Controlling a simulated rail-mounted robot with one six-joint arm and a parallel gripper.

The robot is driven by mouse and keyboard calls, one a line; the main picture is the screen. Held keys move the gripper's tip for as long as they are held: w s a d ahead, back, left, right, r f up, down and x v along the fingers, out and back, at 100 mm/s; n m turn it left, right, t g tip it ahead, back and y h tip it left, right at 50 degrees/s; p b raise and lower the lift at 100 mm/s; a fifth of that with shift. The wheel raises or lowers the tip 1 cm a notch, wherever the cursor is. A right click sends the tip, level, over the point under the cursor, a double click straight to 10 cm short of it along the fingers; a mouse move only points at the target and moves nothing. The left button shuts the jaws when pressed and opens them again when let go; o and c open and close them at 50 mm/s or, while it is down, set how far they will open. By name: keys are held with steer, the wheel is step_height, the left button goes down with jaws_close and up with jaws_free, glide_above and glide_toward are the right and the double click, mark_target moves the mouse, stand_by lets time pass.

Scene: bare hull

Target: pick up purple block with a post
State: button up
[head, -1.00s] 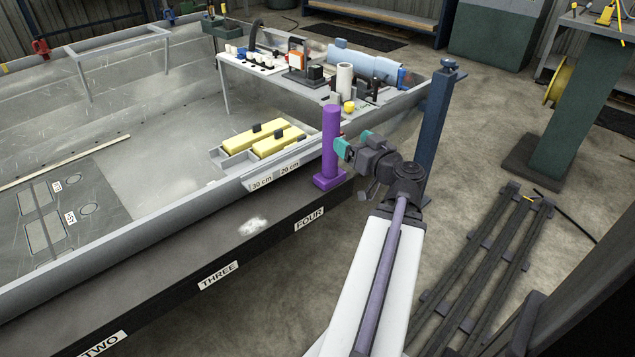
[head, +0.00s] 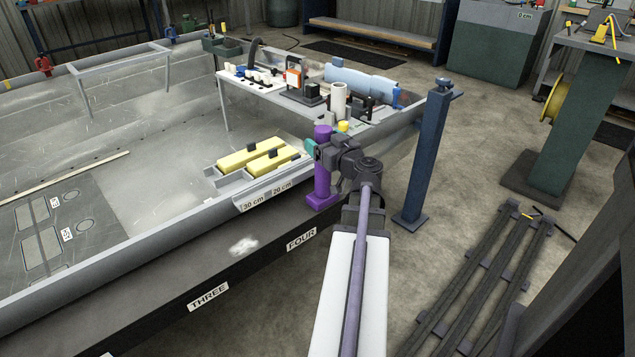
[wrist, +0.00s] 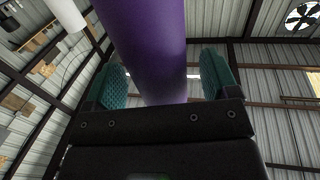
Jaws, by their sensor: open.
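The purple block with a post stands upright on the dark ledge along the hull's side, near the word FOUR. Its purple post (head: 322,180) rises from a square purple base (head: 322,201). My gripper (head: 312,148) is at the upper part of the post, coming from the right in the head view. In the wrist view the post (wrist: 150,45) passes between the two teal fingers of my gripper (wrist: 165,78). The fingers are apart, with a visible gap on the right side of the post. The far finger is partly hidden behind the post in the head view.
A tray with yellow blocks (head: 250,155) sits inside the hull, left of the post. A white table (head: 345,133) with tools and a white cylinder stands behind. A blue pillar (head: 425,160) rises to the right of my arm.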

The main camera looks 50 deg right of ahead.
steer(key=shift+w+d, duration=0.1)
steer(key=shift+w, duration=0.2)
steer(key=shift+s, duration=0.1)
steer(key=c, duration=1)
steer(key=shift+r, duration=0.1)
